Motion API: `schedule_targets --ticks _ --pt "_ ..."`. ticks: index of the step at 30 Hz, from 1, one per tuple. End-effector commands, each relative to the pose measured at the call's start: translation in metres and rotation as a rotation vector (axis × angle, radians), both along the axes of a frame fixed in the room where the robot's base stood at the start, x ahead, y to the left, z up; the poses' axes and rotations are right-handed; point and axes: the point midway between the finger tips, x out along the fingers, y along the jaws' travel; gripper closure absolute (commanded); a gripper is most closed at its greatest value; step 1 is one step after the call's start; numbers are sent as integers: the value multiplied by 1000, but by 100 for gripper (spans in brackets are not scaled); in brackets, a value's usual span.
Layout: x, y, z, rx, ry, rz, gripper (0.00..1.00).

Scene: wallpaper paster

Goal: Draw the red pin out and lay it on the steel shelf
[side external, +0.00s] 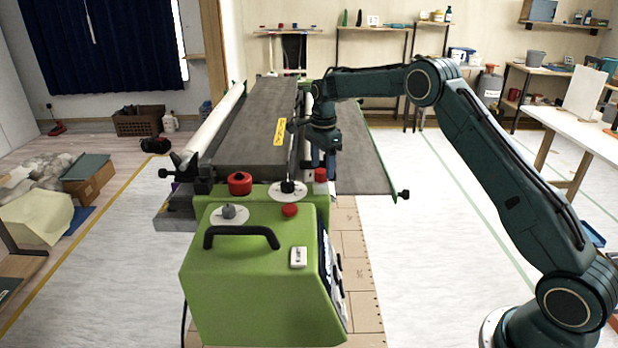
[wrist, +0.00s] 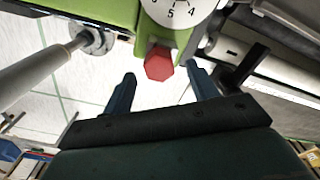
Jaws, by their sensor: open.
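The red pin shows a hexagonal red head (wrist: 159,64) in the wrist view, at the edge of the green machine body below a white numbered dial. In the side view its red top (side external: 320,175) stands at the machine's right rear corner. My gripper (wrist: 160,72) is open, with one blue finger on either side of the red head and nothing held. In the side view my gripper (side external: 323,160) points down just above the pin. A grey flat panel (side external: 360,160) lies along the machine's right side; I cannot tell whether it is the steel shelf.
The green machine housing (side external: 250,270) has a black handle (side external: 241,235), a red knob (side external: 239,183) and a red button (side external: 290,210) close to the pin. A dark grey bed (side external: 255,125) extends behind it. A white roller (side external: 215,120) runs along the left.

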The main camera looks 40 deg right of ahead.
Motion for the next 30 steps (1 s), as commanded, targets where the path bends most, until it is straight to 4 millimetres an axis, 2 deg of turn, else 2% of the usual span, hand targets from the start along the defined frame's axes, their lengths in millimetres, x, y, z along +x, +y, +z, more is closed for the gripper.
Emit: schedule_targets --ticks 6,16,17,21,24,25,29,30 --pt "0 0 -14 0 1 0 42" --pt "0 0 -16 0 0 0 42" --pt "0 0 -16 0 0 0 46" --pt "0 0 -16 0 0 0 73" --pt "0 0 -16 0 0 0 90" --pt "0 0 -16 0 0 0 70" --pt "0 0 -16 0 0 0 95" --pt "0 0 -16 0 0 0 95"
